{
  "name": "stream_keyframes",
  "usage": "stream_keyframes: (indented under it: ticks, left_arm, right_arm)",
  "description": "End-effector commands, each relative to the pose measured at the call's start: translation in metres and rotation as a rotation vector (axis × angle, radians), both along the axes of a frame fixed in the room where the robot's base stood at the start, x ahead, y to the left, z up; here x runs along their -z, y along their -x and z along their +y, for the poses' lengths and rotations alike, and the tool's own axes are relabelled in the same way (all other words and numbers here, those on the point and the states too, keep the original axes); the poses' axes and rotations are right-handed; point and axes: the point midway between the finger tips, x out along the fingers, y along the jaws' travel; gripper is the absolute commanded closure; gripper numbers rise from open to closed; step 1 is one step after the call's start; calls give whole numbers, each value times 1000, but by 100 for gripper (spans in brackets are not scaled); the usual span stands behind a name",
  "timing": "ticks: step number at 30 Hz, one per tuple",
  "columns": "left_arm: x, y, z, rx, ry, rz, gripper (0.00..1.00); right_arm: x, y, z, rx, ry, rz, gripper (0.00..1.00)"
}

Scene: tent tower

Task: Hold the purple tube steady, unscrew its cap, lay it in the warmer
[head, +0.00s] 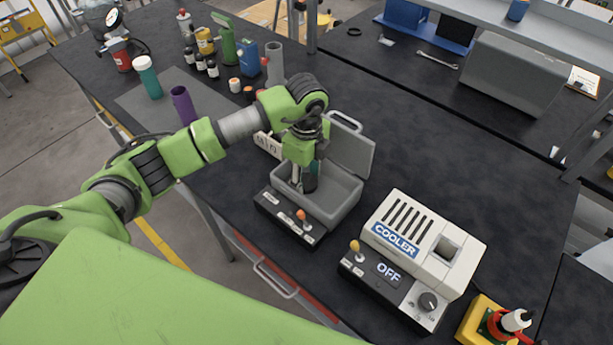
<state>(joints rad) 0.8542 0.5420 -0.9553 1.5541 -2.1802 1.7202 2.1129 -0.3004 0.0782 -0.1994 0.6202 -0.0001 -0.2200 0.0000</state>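The purple tube (184,104) stands upright on the grey mat at the left, with no cap visible on its top. A grey box (342,203) with its lid raised stands mid-table. It may be the warmer, but its labels are too small to read. My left gripper (310,182) points down into this box, well to the right of the purple tube. My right gripper is not in view.
A cooler (437,232) marked OFF stands right of the box. A teal tube with a white lid (148,77) stands near the purple tube. Several bottles and a grey tube (274,63) stand behind. The table behind the cooler is clear.

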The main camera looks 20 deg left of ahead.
Motion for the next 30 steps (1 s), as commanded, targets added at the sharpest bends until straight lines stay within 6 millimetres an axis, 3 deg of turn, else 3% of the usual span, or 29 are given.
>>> stream_keyframes:
  ticks: [8,22,30]
  left_arm:
    - [-7,-1,0,0,1,-3,56]
    - [-98,-1,0,1,1,-5,56]
    - [-122,0,0,1,0,-1,56]
  right_arm:
    - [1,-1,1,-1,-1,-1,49]
    - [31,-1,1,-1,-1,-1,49]
    - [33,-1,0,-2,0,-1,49]
